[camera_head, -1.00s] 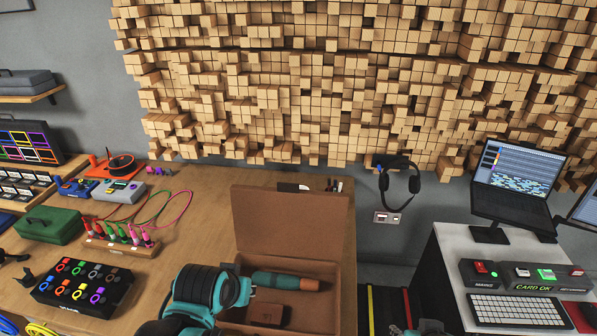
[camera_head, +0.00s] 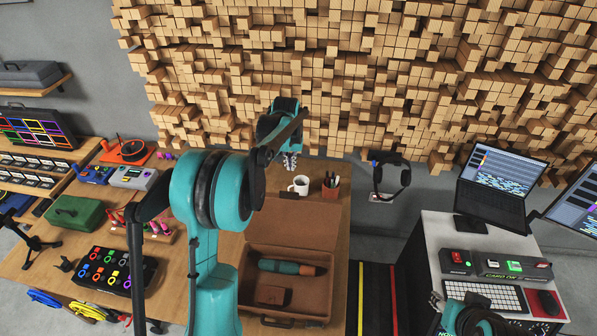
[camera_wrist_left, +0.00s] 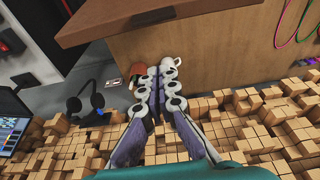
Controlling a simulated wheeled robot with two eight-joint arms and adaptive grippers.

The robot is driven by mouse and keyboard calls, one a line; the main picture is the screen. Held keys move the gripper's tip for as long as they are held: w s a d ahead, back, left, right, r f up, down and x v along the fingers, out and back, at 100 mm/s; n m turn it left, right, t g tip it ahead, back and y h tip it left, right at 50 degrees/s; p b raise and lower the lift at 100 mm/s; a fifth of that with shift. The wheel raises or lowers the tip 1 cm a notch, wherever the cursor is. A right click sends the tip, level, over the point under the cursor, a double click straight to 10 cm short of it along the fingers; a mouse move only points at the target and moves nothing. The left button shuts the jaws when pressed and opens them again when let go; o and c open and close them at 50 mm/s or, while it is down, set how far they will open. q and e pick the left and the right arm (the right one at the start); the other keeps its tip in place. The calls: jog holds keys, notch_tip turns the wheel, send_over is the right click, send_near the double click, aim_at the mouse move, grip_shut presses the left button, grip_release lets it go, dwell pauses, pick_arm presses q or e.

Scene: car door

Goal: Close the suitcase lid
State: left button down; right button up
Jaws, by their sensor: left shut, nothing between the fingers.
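The brown suitcase (camera_head: 241,285) lies open on the wooden desk, with its front handle towards me. Its lid (camera_head: 305,237) stands up at the back and leans away. Inside are a green tool with a brown tip (camera_head: 290,267) and a small brown box (camera_head: 272,295). My left gripper (camera_head: 290,168) points down behind the lid, shut and empty, near a white mug. In the left wrist view its fingers (camera_wrist_left: 157,72) are together, and the lid (camera_wrist_left: 185,14) spans the top, apart from them. My right gripper (camera_head: 436,300) is small at the lower right; its jaws are unclear.
A white mug (camera_head: 300,185) and a pen cup (camera_head: 330,188) stand behind the lid. My left arm crosses over the desk left of the suitcase. A green case (camera_head: 75,214) is farther left. The wooden block wall (camera_head: 330,90) rises close behind the gripper.

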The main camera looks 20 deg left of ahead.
pick_arm(q)
jog(key=d+x, duration=0.1)
jog(key=x, duration=0.9)
jog(key=s, duration=0.2)
jog(key=s+r+p, duration=0.1)
jog(key=s, duration=0.1)
jog(key=shift+s, duration=0.1)
jog(key=shift+f, duration=0.1)
